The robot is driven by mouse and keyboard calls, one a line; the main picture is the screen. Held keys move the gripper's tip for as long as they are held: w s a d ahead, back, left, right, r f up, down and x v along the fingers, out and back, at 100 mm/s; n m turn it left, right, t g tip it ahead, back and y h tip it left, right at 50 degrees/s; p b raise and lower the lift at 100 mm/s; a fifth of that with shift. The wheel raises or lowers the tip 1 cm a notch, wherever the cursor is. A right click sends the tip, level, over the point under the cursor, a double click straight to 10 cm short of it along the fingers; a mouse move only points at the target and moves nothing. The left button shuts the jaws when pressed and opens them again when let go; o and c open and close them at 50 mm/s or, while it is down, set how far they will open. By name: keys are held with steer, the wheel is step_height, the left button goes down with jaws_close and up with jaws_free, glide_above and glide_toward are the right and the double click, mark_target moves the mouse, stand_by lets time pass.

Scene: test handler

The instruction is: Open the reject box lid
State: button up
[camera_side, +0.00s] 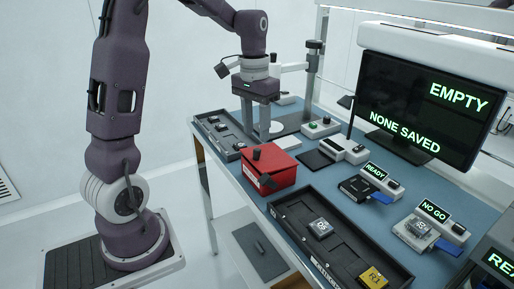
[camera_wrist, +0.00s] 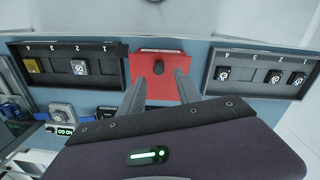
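The red reject box (camera_side: 275,173) stands on the blue bench near its front edge, with its lid down. A black knob (camera_side: 257,154) sits on the lid; a dark piece shows on the box's front face. In the wrist view, the red lid (camera_wrist: 170,88) lies ahead of the fingers and the black knob (camera_wrist: 158,67) is near its middle. My gripper (camera_side: 257,132) points down over the bench behind the box. Its two fingers (camera_wrist: 160,80) are apart with nothing between them, and the knob appears just beyond the gap between the tips.
A dark numbered tray (camera_side: 318,257) with a few chips lies right of the box; another dark tray (camera_side: 222,138) lies left. Test sockets (camera_side: 379,174) and a monitor (camera_side: 415,100) reading EMPTY, NONE SAVED stand farther right. Space above the box looks clear.

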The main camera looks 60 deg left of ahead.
mark_target(257, 149)
steer(key=f, duration=0.5)
steer(key=shift+d+f, duration=0.2)
steer(key=shift+f, duration=0.15)
jaws_close()
steer(key=shift+a, duration=0.1)
stand_by(0.9)
